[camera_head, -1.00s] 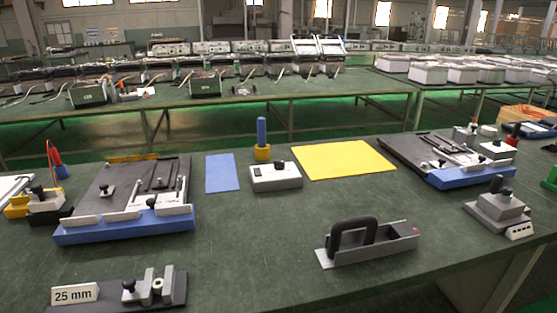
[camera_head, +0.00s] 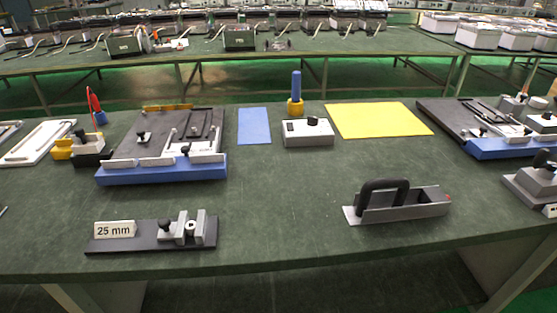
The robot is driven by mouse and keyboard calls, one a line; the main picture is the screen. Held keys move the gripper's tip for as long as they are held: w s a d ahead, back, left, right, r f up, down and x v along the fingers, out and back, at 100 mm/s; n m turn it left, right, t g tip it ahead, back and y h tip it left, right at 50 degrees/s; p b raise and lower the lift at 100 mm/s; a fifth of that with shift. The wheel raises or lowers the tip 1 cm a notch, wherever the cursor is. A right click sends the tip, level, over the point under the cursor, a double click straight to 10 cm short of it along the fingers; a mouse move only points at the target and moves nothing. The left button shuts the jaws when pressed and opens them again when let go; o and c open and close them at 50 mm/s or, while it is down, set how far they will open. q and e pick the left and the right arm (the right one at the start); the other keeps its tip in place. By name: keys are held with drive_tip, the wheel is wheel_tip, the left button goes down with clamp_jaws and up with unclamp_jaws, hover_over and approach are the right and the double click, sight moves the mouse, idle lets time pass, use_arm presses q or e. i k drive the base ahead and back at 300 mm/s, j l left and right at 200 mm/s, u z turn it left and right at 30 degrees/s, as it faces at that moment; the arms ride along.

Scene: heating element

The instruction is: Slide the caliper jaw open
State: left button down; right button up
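A caliper-like gauge lies on the green table at the front left. It has a dark flat base (camera_head: 130,244), a white "25 mm" label (camera_head: 115,230) at its left end, and a grey jaw block (camera_head: 192,230) with a black knob (camera_head: 166,226) toward its right end. A small pale round part sits between the grey jaw pieces; whether they touch it is too small to tell. Neither of my grippers is in view.
A blue-edged fixture (camera_head: 160,174) stands behind the gauge. A grey tray with a black handle (camera_head: 400,204) is to the right. A blue mat (camera_head: 254,125), a grey box (camera_head: 308,133) and a yellow mat (camera_head: 380,119) lie farther back. The table between gauge and tray is clear.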

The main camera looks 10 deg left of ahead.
sight(169, 231)
drive_tip(key=u, duration=1.4)
